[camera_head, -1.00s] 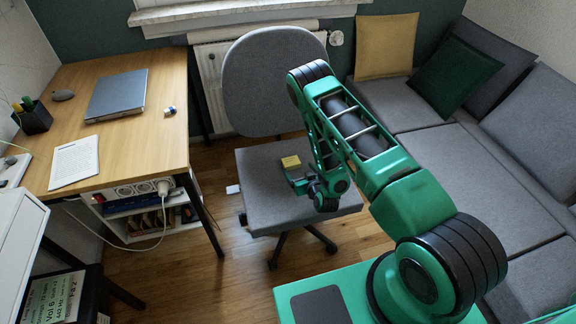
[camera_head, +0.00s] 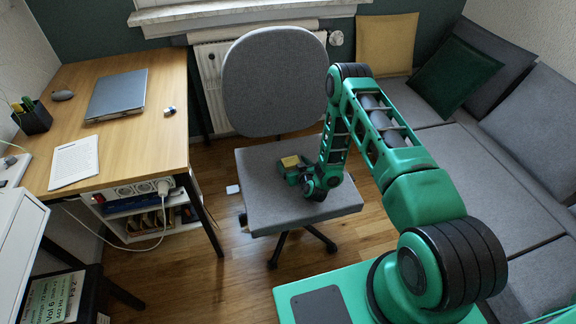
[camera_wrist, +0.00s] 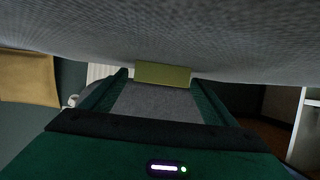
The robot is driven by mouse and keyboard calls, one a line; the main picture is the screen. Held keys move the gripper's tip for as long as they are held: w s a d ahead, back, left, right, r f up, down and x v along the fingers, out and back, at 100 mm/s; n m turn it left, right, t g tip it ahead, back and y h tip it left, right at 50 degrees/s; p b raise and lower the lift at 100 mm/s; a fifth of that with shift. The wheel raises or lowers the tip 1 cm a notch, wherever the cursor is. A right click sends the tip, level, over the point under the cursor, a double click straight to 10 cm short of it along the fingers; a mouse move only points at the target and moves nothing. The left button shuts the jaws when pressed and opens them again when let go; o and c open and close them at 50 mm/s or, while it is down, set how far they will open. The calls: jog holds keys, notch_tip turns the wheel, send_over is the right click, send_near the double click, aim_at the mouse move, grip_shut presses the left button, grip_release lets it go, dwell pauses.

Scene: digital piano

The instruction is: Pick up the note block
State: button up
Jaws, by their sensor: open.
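The note block is a small yellow block (camera_head: 290,161) lying on the grey seat of the office chair (camera_head: 262,205). My gripper (camera_head: 289,170) is low over the seat, right at the block in the head view, and hides part of its near side. In the wrist view the yellow block (camera_wrist: 162,74) shows between the two dark green fingers of my gripper (camera_wrist: 160,82), near their tips. The fingers are open, with a gap on either side of the block. I cannot tell how far between them it reaches.
The chair's backrest (camera_head: 275,80) rises behind the block. A wooden desk (camera_head: 145,150) with a laptop (camera_head: 117,94) stands at the left. A grey sofa (camera_head: 470,170) with cushions is at the right. The seat around the block is otherwise clear.

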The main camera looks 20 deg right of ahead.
jog(key=c, duration=1.1)
jog(key=shift+c, duration=0.2)
